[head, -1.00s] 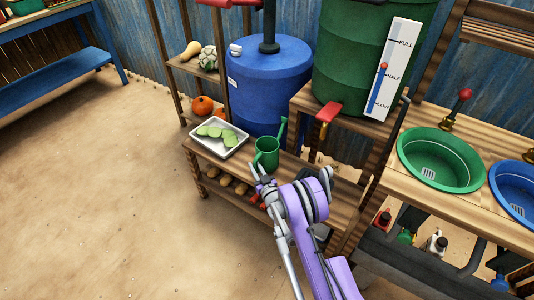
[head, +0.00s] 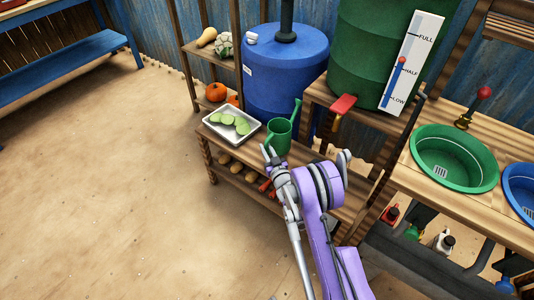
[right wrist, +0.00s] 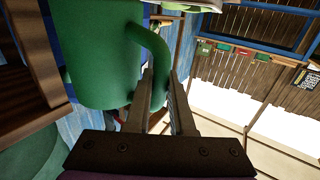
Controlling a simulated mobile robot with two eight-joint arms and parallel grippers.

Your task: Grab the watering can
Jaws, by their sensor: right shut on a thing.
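The green watering can (head: 279,136) stands on the wooden shelf in front of the blue barrel, right of the white tray. My right gripper (head: 268,153) is at the can's near left side. In the right wrist view, the can (right wrist: 95,55) fills the upper left, and its curved handle (right wrist: 157,62) runs down between the two fingers of my right gripper (right wrist: 160,95). The fingers are shut on the handle. In the head view the arm hides part of the shelf below the can. My left gripper is not in view.
A white tray (head: 209,124) with green slices sits left of the can. The blue barrel (head: 280,75) stands behind. The green barrel (head: 375,60) with a red tap (head: 343,104) is to the right, near a green basin (head: 455,158). Open sandy floor lies left.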

